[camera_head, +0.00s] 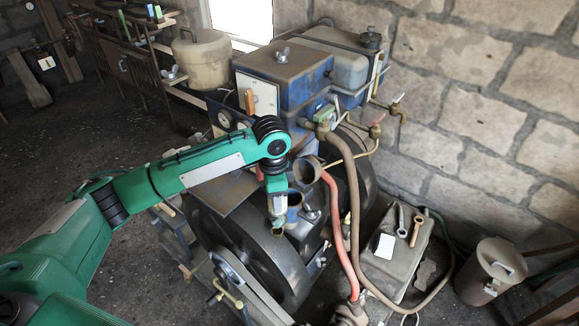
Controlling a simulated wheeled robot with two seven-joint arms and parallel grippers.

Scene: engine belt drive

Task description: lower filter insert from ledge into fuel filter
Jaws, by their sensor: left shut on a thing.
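My left gripper (277,213) hangs down from the green arm, in front of the engine's big dark wheel. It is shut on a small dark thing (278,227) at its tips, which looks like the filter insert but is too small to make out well. A blue cup with an open top, which looks like the fuel filter (294,212), is just right of the gripper and partly hidden by it. The held thing appears outside the cup, at its lower left in the picture. I cannot tell the ledge apart. My right gripper is not in view.
The blue engine block (290,62) stands behind. A grey round-mouthed pipe (308,170) is above right of the cup, and a red hose (335,230) runs down beside it. Wrenches (402,220) lie on a grey box (388,268) at right. A metal can (490,272) stands far right.

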